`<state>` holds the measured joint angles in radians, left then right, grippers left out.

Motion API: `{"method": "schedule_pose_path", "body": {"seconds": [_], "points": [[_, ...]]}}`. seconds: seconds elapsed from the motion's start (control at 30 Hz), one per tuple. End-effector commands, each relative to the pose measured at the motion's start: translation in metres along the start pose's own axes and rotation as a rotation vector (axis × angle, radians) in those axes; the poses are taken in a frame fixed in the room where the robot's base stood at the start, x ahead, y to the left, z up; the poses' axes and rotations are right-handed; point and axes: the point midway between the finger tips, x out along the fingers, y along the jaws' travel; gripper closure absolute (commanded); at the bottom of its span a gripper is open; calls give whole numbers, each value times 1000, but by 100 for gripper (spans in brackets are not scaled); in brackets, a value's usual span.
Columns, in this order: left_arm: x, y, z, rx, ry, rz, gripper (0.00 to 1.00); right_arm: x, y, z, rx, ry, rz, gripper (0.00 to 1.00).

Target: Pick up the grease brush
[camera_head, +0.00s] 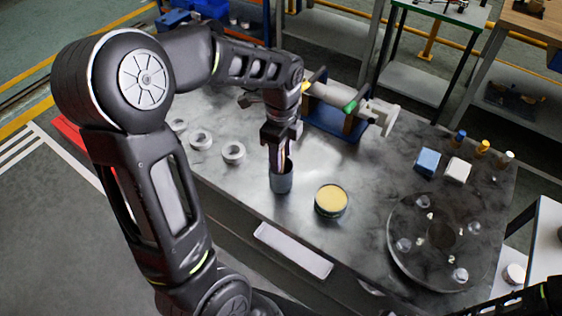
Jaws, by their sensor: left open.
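My left gripper (279,150) points down over a dark grey cup (281,181) on the metal bench. Its jaws are open, and its fingertips are just above the cup's mouth. A slim, light-brown upright piece shows between the fingers and the cup, probably the grease brush's handle; the gripper and cup hide most of it, so I cannot tell whether the fingers touch it. An open round tin of yellow grease (331,199) stands to the right of the cup. Part of my right arm shows at the lower right corner, but its gripper does not.
White rings (233,152) lie left of the cup. A shaft assembly on a blue stand (338,122) is behind the gripper. A dark round flange (407,250), blue and white blocks (428,161) and small bottles (482,148) are at right. A pale strip (292,250) is at the front.

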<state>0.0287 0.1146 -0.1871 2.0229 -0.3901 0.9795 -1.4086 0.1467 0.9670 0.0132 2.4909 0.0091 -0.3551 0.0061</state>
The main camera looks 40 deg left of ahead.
Motion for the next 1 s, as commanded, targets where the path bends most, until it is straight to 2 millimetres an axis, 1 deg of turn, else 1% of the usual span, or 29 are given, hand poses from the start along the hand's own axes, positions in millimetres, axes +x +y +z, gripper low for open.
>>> {"method": "schedule_pose_path", "body": {"seconds": [0.07, 0.5, 0.57, 1.0], "points": [[0, 0, 0, 0, 0, 0, 60, 0, 0, 0, 0, 0, 0, 64], [0, 0, 0, 0, 0, 0, 96, 0, 0, 0, 0, 0, 0, 64], [0, 0, 0, 0, 0, 0, 100, 0, 0, 0, 0, 0, 0, 64], [0, 0, 0, 0, 0, 0, 100, 0, 0, 0, 0, 0, 0, 64]]}}
